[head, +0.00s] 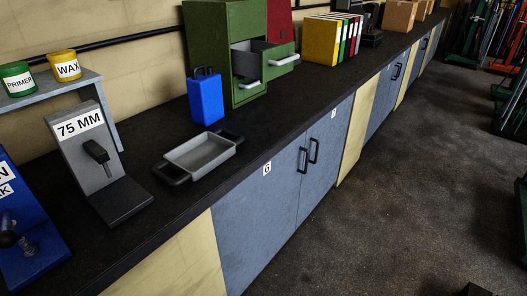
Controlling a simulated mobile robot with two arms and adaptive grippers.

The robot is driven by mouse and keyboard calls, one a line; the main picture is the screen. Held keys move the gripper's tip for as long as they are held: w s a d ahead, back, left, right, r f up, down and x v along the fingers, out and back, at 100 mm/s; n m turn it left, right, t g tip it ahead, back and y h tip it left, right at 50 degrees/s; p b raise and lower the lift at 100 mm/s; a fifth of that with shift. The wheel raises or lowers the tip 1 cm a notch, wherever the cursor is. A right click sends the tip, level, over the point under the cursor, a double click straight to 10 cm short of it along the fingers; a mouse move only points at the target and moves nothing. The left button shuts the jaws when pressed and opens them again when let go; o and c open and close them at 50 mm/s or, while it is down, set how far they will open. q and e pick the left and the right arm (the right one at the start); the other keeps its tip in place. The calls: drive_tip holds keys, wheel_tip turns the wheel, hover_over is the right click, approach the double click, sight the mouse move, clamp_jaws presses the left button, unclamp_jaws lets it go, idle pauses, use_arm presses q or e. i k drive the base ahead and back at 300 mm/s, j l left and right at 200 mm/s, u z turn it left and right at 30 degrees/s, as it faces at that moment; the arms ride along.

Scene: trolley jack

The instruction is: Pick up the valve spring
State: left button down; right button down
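I see no valve spring that I can make out in the head view. The grey tray (200,155) with two dark handles lies on the dark counter and looks empty. The green cabinet (212,45) has a grey drawer (262,62) pulled open. The inside of that drawer is only partly visible. Neither of my grippers is in view.
The dark counter (285,118) runs from lower left to upper right. On it stand a blue container (205,98), a grey "75 MM" stand (80,130), a blue stand (22,230) and upright binders (345,35). Dark floor (400,200) lies open to the right.

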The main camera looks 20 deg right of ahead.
sight(23, 245)
drive_tip(key=z, duration=0.25)
drive_tip(key=u, duration=1.25)
drive_tip(key=i+l, duration=0.1)
drive_tip(key=l, duration=0.4)
drive_tip(key=i+u, duration=0.05)
